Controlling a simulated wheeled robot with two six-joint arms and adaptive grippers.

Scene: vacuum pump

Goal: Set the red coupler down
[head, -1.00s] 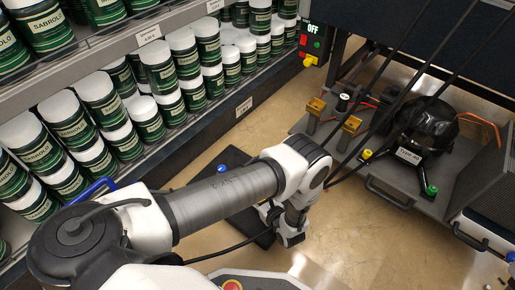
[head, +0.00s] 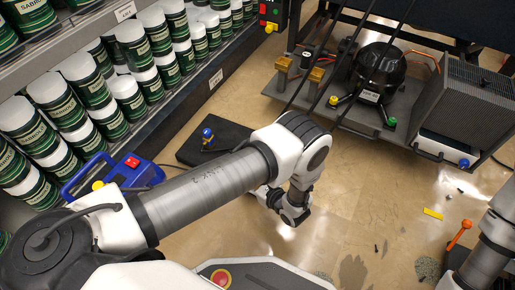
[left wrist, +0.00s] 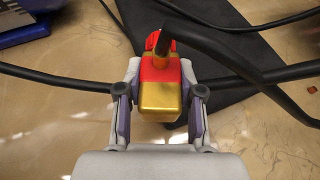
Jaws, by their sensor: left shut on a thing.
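The red coupler (left wrist: 160,88), red above with a gold block at its near end, sits between the two fingers of my left gripper (left wrist: 160,78) in the left wrist view. The fingers are shut on its sides. A thick black hose crosses over the coupler and hides part of its far end. In the head view my left wrist is low over the tan floor, and the coupler is hidden behind it. My right arm shows at the lower right edge, but its gripper is out of the picture.
A black mat (head: 232,146) with a blue-topped fitting (head: 207,133) lies on the floor beyond my arm. A blue machine (head: 88,180) stands at the left. The grey compressor tray (head: 398,126) is at the back right. An orange-handled part (head: 461,234) and small bits lie at the right.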

